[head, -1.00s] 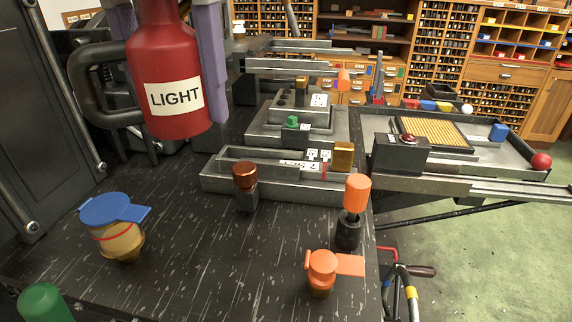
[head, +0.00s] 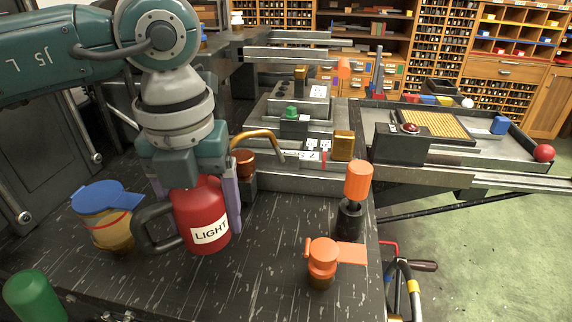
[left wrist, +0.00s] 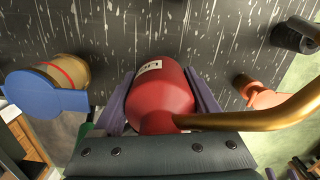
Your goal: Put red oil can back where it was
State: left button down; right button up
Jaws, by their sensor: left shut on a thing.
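The red oil can (head: 203,213) has a white LIGHT label, a dark side handle and a curved brass spout. My left gripper (head: 197,205) is shut on its body from above, with one purple finger on each side. The can is upright, at or just above the dark table top (head: 160,285); I cannot tell whether its base touches. In the left wrist view the can (left wrist: 160,95) sits between the two fingers, with the spout pointing right. My right gripper is not in view.
A blue-lidded jar (head: 106,222) stands close left of the can's handle. A brown-red knobbed piece (head: 245,165) is behind the spout. An orange-topped black piece (head: 354,195) and an orange-lidded jar (head: 322,262) stand to the right. A green object (head: 35,296) is front left.

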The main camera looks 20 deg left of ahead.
pick_arm(q)
notch_tip(320, 180, down, 4)
jog(key=shift+r, duration=0.1)
grip_release()
dwell(0.4)
